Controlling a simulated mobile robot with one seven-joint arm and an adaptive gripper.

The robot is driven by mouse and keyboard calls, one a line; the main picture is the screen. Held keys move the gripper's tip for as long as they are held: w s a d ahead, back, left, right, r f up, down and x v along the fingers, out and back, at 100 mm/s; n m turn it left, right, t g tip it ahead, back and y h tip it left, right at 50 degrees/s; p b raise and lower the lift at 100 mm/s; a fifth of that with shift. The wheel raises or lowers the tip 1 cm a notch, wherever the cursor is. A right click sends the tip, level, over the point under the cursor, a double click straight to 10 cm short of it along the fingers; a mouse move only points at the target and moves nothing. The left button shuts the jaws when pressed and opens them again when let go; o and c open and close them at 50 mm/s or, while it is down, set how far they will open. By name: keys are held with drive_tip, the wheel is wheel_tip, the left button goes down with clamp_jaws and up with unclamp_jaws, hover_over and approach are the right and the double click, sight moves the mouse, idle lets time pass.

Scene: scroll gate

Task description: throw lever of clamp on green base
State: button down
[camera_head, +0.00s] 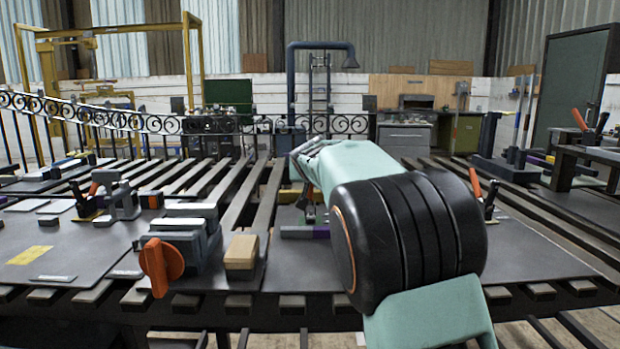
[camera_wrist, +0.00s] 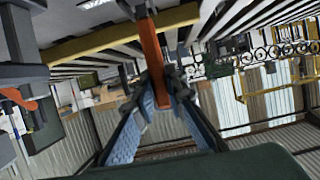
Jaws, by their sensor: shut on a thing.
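The orange lever (camera_wrist: 152,60) of a clamp stands between the blue-padded fingers of my gripper (camera_wrist: 160,88) in the wrist view. The gripper is shut on it. A yellowish bar (camera_wrist: 110,38) crosses behind the lever; I cannot tell whether it is the green base. In the head view, the dark clamp (camera_head: 310,212) shows only in part below my gripper, beside a small yellowish piece (camera_head: 288,195). My arm hides much of this clamp and its base.
Another orange-handled clamp (camera_head: 490,197) stands just right of my arm. Left are a grey clamp block (camera_head: 124,203), a grey device with an orange knob (camera_head: 163,262) and a tan block (camera_head: 241,254). The slatted table has gaps; a dark plate (camera_head: 530,255) at right is mostly bare.

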drive_tip(key=shift+f, duration=0.1)
drive_tip(key=c, duration=1.9)
unclamp_jaws()
drive_tip(key=shift+c, duration=0.2)
drive_tip(key=shift+s, duration=0.15)
drive_tip(key=v, duration=1.2)
